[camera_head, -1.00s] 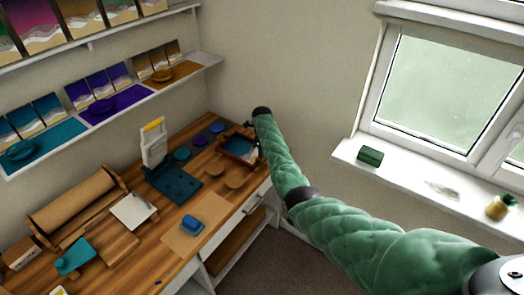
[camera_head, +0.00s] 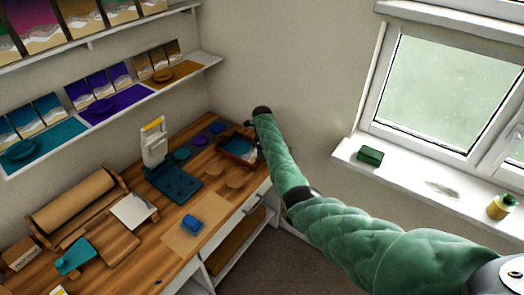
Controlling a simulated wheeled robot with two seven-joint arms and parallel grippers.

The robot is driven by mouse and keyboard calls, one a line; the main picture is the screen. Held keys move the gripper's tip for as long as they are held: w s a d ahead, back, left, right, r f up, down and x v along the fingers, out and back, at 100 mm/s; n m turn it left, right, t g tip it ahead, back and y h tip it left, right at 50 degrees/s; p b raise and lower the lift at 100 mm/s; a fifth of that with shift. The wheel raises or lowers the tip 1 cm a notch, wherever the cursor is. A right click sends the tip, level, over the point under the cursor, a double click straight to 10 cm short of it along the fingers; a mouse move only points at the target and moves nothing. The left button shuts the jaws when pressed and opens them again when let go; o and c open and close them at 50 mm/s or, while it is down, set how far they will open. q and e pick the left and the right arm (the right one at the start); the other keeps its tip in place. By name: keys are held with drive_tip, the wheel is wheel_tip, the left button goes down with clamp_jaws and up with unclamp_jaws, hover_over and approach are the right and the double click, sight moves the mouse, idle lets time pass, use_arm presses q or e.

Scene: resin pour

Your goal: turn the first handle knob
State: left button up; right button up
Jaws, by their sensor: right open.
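My right arm, in a green quilted sleeve, reaches in from the lower right to the far right end of the workbench. My right gripper (camera_head: 259,149) is small and dark there, beside the right side of a wooden-framed tray (camera_head: 238,149) with a blue-green inside. Its fingers are barely resolved, but it is open. I cannot tell whether it touches the tray or a knob. No handle knob can be made out clearly; the spot by the gripper is partly hidden by my arm. My left gripper is not in view.
The wooden workbench (camera_head: 130,262) holds a dark teal board with a white upright tool (camera_head: 154,142), a blue block (camera_head: 192,223) and a brown paper roll (camera_head: 72,202). Shelves line the left wall. A windowsill (camera_head: 410,180) at right holds a green box (camera_head: 369,156).

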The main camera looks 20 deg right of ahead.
drive_tip(key=shift+r+b, duration=0.35)
drive_tip(key=shift+r, duration=0.1)
wheel_tip(320, 180, up, 4)
drive_tip(key=shift+f+b, duration=0.1)
drive_tip(key=shift+b, duration=0.75)
wheel_tip(320, 180, up, 3)
drive_tip(key=shift+f+b, duration=0.2)
drive_tip(key=shift+b, duration=0.2)
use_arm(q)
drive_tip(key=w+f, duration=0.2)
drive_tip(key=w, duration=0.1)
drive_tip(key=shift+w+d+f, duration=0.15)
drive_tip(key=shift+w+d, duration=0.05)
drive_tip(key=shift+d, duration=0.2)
use_arm(e)
drive_tip(key=shift+r, duration=0.25)
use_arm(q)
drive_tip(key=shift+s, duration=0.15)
